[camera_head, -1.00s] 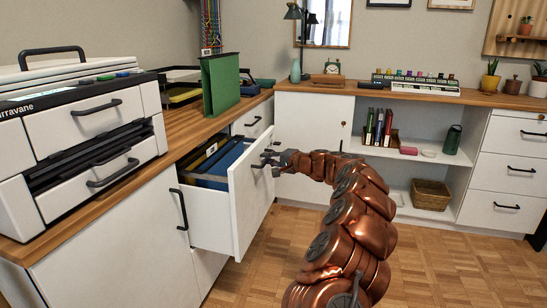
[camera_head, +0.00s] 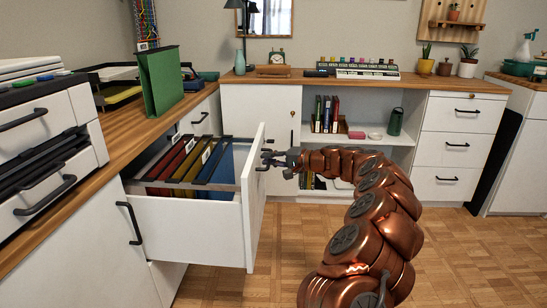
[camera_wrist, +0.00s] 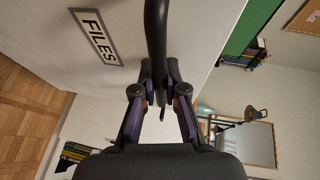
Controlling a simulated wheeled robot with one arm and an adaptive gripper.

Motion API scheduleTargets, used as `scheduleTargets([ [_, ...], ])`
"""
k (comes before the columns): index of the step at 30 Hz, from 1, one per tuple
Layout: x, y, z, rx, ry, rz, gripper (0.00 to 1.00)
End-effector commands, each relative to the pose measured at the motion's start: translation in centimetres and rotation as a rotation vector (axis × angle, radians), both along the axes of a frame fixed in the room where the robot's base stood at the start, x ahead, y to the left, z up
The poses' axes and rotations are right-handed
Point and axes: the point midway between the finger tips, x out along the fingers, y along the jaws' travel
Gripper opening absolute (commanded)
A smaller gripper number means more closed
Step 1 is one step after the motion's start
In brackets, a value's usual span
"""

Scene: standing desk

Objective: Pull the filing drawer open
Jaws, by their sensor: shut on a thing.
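The filing drawer (camera_head: 195,222) is white and stands well out from the cabinet under the left counter. Red, yellow and blue hanging files (camera_head: 190,163) show inside it. In the wrist view its front (camera_wrist: 150,30) carries a label reading FILES (camera_wrist: 97,37), and the dark bar handle (camera_wrist: 156,35) runs between my fingers. My gripper (camera_head: 270,160) is at the outer side of the drawer front, shut on the handle. In the wrist view my gripper (camera_wrist: 159,95) has its two fingers on either side of the bar. The handle is mostly hidden in the head view.
A printer-like unit (camera_head: 45,145) and a green folder (camera_head: 160,82) stand on the left wooden counter. A cabinet door with a dark handle (camera_head: 130,223) is below. Open shelves (camera_head: 350,150) stand at the back. The parquet floor (camera_head: 470,250) is clear to the right.

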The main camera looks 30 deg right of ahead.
Motion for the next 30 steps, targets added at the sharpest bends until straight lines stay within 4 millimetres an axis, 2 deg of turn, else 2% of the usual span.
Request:
scheduleTargets([
  [18,-0.20,0.47,-0.12,0.000,0.002,0.020,0.00],
  [19,-0.20,0.47,-0.12,0.000,0.002,0.020,0.12],
  [26,-0.20,0.43,-0.07,0.000,0.002,0.019,0.36],
  [30,-0.20,0.43,-0.05,0.000,0.001,0.019,0.37],
])
